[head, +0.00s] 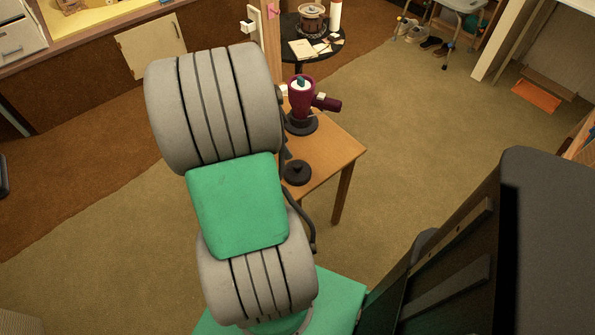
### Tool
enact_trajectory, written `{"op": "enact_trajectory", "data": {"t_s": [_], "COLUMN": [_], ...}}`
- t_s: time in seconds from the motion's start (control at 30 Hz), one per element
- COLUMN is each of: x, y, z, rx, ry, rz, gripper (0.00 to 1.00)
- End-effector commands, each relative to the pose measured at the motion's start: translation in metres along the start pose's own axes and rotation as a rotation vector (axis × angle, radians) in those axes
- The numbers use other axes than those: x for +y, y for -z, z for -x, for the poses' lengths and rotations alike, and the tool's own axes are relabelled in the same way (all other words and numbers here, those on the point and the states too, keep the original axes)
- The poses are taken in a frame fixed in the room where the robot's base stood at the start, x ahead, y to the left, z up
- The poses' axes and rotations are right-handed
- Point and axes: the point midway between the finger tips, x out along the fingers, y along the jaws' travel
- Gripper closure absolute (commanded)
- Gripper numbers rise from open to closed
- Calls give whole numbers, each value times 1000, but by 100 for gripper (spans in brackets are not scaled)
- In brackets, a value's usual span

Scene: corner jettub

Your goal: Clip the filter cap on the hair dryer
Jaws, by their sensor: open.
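A maroon hair dryer (301,100) stands upright on the small wooden table, with its handle pointing right and a dark round base under it. Its top end shows white and teal. A black round piece with a raised middle, which looks like the filter cap (297,173), lies on the same table nearer to me, apart from the dryer. My grey and green arm covers the table's left part and passes close beside both things. My gripper is not visible; the arm hides whatever is behind it.
The wooden table (338,150) has bare top to the right of the dryer and cap. A round black side table (325,48) with several items stands behind it. A large dark panel (480,250) blocks the lower right. Carpet (420,130) is clear between them.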

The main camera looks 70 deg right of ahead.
Motion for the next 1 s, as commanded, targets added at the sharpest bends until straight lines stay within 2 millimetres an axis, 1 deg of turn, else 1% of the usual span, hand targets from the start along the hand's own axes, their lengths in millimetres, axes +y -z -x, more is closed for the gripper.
{"op": "enact_trajectory", "data": {"t_s": [0.17, 0.5, 0.6, 0.7, 0.93, 1.0], "x": [1, 0, 0, 0, 0, 0], "y": [-2, -4, -3, -2, -1, -1], "z": [-21, -80, -92, -96, -95, -95], "rx": [-2, -3, -3, -2, -2, -2], "ry": [-1, 1, 1, 2, 2, 2], "rz": [5, 7, 8, 9, 10, 10], "gripper": [58, 58, 58, 58, 58, 60]}}
